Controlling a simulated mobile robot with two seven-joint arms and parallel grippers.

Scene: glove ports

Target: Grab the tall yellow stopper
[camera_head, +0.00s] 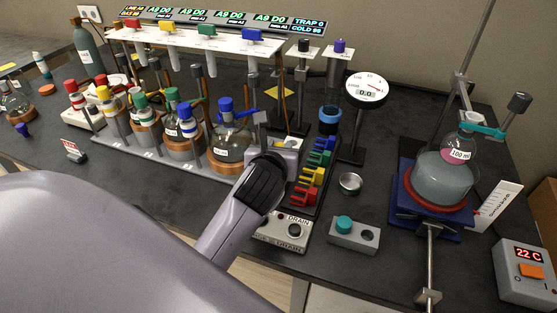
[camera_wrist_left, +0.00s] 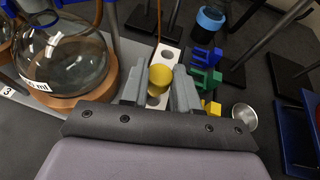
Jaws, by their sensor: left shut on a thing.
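My left gripper (camera_head: 268,135) reaches over the bench at the white holed block (camera_head: 290,142). In the left wrist view the gripper (camera_wrist_left: 159,88) is shut on the tall yellow stopper (camera_wrist_left: 160,76), whose round top shows between the two grey fingers. The stopper is over the white block (camera_wrist_left: 169,54), which has open holes in front of and behind it. Whether the stopper is still seated in a hole is hidden. In the head view the stopper is hidden by the gripper. My right gripper is not in view.
A round flask with a blue stopper (camera_head: 229,148) stands close left of the gripper. A rack of coloured clips (camera_head: 314,170) is close on the right, with a small metal cup (camera_head: 350,183) beyond. A dial gauge (camera_head: 367,88) stands behind. The front right bench has some free room.

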